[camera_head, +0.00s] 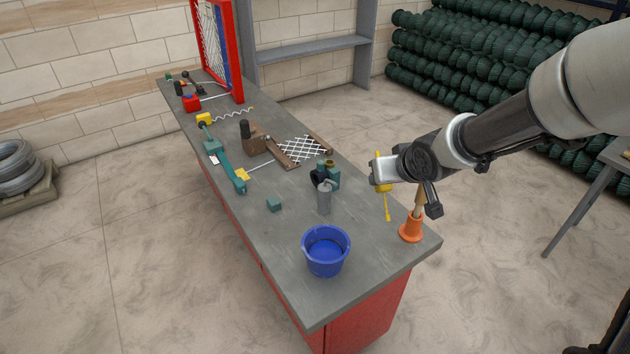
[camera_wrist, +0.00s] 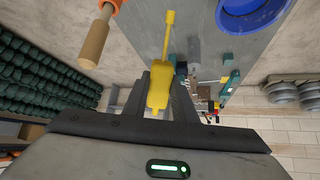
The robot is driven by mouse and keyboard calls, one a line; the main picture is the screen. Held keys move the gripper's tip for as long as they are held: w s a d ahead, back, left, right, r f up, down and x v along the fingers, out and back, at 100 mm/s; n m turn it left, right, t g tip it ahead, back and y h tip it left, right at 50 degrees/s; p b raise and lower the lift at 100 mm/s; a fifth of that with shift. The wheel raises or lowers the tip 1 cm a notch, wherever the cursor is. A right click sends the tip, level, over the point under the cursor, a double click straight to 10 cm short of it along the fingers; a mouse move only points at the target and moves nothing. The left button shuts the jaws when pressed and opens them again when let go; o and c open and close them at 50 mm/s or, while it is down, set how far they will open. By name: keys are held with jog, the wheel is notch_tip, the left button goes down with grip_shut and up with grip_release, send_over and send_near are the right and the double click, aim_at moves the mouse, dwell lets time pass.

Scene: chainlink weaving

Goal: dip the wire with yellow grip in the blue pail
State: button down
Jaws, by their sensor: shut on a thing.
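My gripper (camera_wrist: 159,88) is shut on a yellow tool (camera_wrist: 168,42) with a thick grip and a thin yellow shaft ending in a wider tip. In the head view the tool (camera_head: 387,207) hangs downward above the bench's right edge, right of the blue pail (camera_head: 326,264) and apart from it. The pail also shows at the top of the wrist view (camera_wrist: 225,22). On the bench lie a zigzag wire (camera_head: 232,114) with a yellow grip (camera_head: 204,118) and a straight wire (camera_head: 261,166) with a yellow end piece (camera_head: 242,175).
An orange, wooden-handled tool (camera_head: 411,231) stands upright at the bench corner, close below my gripper. A grey canister (camera_head: 324,198) and a teal block (camera_head: 274,204) stand behind the pail. A mesh piece (camera_head: 301,149) and red frame (camera_head: 238,50) are farther back.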

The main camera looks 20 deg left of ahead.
jog(key=s+a+r+n+y+b, duration=0.1)
jog(key=s+a+n+y, duration=0.15)
jog(key=a, duration=0.45)
jog(key=s+a+r+n+y+b, duration=0.1)
jog(key=s+a+n+y+b, duration=0.2)
jog(key=a, duration=0.4)
jog(key=s+d+f+b, duration=0.2)
jog(key=f+b, duration=0.5)
jog(key=f, duration=0.5)
jog(key=shift+s+d+f+m+t+b, duration=0.25)
jog(key=shift+s+m+t, duration=0.2)
jog(key=shift+s, duration=0.3)
jog(key=shift+a+r, duration=0.1)
notch_tip(320, 180, up, 7)
jog(key=w+a+p, duration=0.2)
jog(key=p, duration=0.3)
jog(key=shift+a+p, duration=0.25)
jog(key=shift+p, duration=0.1)
jog(key=shift+w, duration=0.1)
